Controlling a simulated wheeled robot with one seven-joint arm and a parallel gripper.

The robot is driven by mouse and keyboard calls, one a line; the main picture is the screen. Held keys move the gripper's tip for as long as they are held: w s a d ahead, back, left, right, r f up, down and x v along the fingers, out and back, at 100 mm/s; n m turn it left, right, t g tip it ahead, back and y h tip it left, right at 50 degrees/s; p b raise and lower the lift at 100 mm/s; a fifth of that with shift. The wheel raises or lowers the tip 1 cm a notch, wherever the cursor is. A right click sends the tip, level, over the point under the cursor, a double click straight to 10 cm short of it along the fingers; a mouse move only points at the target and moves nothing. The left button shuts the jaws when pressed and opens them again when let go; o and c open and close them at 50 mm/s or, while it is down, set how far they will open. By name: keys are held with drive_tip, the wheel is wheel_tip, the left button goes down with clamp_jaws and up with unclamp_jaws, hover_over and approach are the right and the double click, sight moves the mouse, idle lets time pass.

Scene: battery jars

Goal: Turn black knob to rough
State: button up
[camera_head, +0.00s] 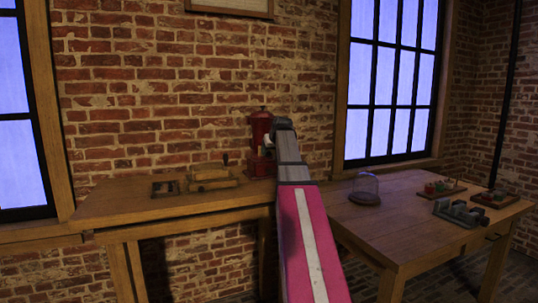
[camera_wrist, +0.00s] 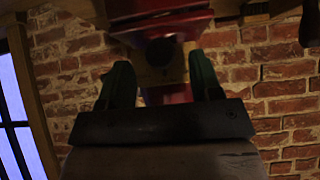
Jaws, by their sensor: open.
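A red machine (camera_head: 261,125) stands at the back of the wooden workbench, against the brick wall. In the wrist view its red body (camera_wrist: 158,10) fills the top middle. A dark round part, seemingly the black knob (camera_wrist: 160,53), shows below that body. My gripper (camera_wrist: 160,67) is open, with one green finger on each side of this dark part. Whether the fingers touch it cannot be told. The knob's markings are too dark to read. In the head view my arm covers the machine's right side and hides the knob.
On the bench (camera_head: 120,208) left of the machine lie a wooden block device (camera_head: 212,177) and a small tray (camera_head: 165,188). A table (camera_head: 400,225) at right holds a glass dome (camera_head: 365,188), a grey vise-like tool (camera_head: 460,212) and small trays. The bench's front left is clear.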

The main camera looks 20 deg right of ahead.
sight(269, 154)
drive_tip(key=shift+x, duration=1.25)
drive_tip(key=c, duration=0.9)
drive_tip(key=shift+d+y, duration=0.1)
drive_tip(key=shift+y, duration=0.2)
drive_tip(key=m+y, duration=0.2)
drive_tip(key=y, duration=0.1)
drive_tip(key=shift+d+f+y, duration=0.1)
drive_tip(key=shift+d+y, duration=0.1)
drive_tip(key=shift+y, duration=0.1)
drive_tip(key=m+t+y, duration=0.1)
drive_tip(key=m+y, duration=0.2)
drive_tip(key=y, duration=0.1)
drive_tip(key=shift+d+f+y, duration=0.1)
drive_tip(key=shift+f+y, duration=0.05)
drive_tip(key=shift+y, duration=0.25)
drive_tip(key=shift+m, duration=0.3)
